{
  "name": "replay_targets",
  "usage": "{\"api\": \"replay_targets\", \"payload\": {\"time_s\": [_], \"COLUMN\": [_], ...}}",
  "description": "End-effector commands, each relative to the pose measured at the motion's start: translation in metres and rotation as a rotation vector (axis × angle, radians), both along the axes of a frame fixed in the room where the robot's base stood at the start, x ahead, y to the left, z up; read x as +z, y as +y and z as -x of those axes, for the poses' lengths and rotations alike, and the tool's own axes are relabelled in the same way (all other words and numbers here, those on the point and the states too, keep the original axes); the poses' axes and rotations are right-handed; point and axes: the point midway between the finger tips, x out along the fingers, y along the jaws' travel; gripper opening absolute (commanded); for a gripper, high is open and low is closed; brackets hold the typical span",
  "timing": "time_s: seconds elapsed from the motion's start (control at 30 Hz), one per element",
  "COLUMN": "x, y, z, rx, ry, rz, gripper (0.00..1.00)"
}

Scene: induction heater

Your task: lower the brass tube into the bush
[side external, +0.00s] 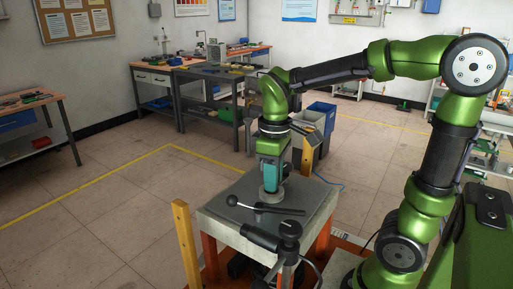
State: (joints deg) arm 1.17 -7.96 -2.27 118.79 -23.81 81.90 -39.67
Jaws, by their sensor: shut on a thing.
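My gripper (270,182) points straight down over the small table, its teal part facing the camera. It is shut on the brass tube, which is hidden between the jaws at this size. Directly below is a round grey piece (268,194), which looks like the bush, standing on the dark table top. The gripper's lower end is right at or just above this piece. I cannot tell whether the tube's lower end is inside it, touching it or apart from it.
The small table (228,202) has a black lever with a ball end (262,208) lying in front of the grey piece. A black handled device (272,240) stands at the front edge. Bins (320,125) stand behind.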

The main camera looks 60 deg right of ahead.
Motion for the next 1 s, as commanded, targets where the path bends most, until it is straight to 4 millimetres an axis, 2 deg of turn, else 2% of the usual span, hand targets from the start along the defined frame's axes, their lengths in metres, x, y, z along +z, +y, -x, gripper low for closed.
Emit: {"api": "replay_targets", "payload": {"time_s": [0.33,0.37,0.5,0.57,0.83,1.0], "x": [-0.005,-0.005,-0.005,-0.005,-0.003,0.016], "y": [0.000,0.000,0.000,0.000,0.000,0.000], "z": [0.000,0.000,0.000,0.000,0.000,-0.001], "rx": [0.000,0.000,0.000,0.000,0.000,0.001], "ry": [0.000,0.000,0.000,0.000,0.001,-0.004], "rz": [0.000,0.000,0.000,0.000,0.000,0.000], "gripper": [0.00,0.27,0.49,0.56,0.56,0.56]}}
